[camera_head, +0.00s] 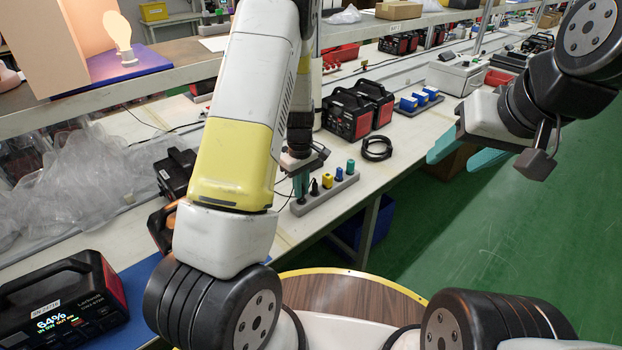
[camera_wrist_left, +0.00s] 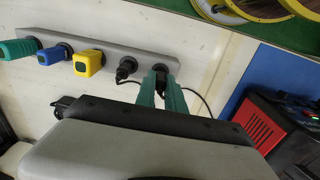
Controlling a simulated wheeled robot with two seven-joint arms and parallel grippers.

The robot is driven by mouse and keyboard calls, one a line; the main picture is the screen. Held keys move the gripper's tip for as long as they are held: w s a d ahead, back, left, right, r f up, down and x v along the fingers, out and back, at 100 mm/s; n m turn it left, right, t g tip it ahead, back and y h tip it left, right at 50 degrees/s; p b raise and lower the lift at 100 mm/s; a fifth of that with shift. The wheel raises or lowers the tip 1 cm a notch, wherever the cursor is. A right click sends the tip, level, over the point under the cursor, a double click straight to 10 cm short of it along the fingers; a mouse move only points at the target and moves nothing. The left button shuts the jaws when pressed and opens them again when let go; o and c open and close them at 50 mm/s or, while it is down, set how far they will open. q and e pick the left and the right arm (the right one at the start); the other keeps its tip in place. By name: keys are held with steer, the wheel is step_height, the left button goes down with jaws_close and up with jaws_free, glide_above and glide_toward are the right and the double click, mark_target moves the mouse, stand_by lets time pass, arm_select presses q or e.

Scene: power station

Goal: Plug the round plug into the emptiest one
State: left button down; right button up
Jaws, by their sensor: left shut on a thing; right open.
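My left gripper (camera_head: 300,188) is down at the near end of a grey holder strip (camera_head: 322,196). In the left wrist view its teal fingers (camera_wrist_left: 161,82) are shut around a dark plug at the strip's end; the fingers hide most of it. A second black plug (camera_head: 314,187) with a cable stands beside it, then yellow, blue and teal plugs. My right gripper (camera_head: 462,154) is open and empty over the green floor.
Two more power stations (camera_head: 357,110) stand farther along the bench, their displays unreadable. A coiled black cable (camera_head: 376,149) and several blue blocks (camera_head: 418,99) lie near them. Clear plastic wrap (camera_head: 80,185) covers the left bench. A shelf (camera_head: 150,78) runs above it.

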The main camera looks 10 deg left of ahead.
arm_select(q)
steer(key=shift+r, duration=2.3)
steer(key=shift+s, duration=0.1)
